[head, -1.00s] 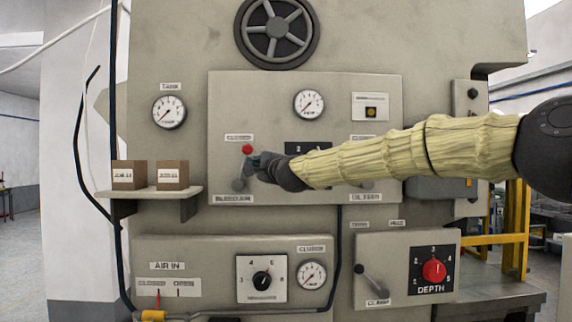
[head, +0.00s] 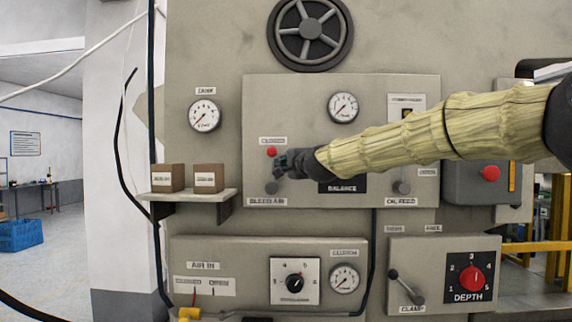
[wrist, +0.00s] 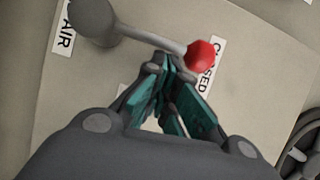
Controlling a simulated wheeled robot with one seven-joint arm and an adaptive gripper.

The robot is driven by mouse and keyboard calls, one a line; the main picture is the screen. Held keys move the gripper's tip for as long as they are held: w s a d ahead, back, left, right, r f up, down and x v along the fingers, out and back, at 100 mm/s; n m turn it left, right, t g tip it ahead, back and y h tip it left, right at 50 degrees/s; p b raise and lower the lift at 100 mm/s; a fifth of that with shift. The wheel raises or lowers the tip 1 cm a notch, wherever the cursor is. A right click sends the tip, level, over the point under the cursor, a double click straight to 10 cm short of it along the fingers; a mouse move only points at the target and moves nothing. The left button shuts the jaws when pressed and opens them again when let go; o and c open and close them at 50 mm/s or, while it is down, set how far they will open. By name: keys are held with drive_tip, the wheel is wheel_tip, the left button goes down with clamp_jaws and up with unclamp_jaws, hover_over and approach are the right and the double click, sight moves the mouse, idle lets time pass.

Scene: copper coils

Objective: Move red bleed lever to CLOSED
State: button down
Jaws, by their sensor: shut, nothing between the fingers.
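The red-knobbed bleed lever (head: 272,152) is on the upper panel, its red knob up beside the CLOSED label (head: 273,141) and its grey pivot (head: 272,188) down by the BLEED AIR label (head: 267,202). In the wrist view the red knob (wrist: 201,54) overlaps the CLOSED label (wrist: 212,72), and the grey arm runs left to the round pivot (wrist: 92,20). My gripper (head: 283,163) is just right of the lever, its fingers shut and empty. In the wrist view the fingertips (wrist: 172,64) are close beside the lever arm, near the knob; I cannot tell whether they touch.
An OIL FEED lever (head: 401,188) is to the right, behind and below my arm. A shelf (head: 205,196) with two small boxes sticks out at left. A gauge (head: 343,107) and a handwheel (head: 310,28) are above. A clamp lever (head: 405,285) is below right.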

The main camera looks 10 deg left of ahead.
drive_tip(key=s+d+b, duration=0.5)
drive_tip(key=s+d, duration=0.2)
drive_tip(key=d, duration=0.2)
drive_tip(key=shift+b, duration=0.4)
drive_tip(key=shift+d, duration=0.1)
drive_tip(key=shift+s, duration=0.15)
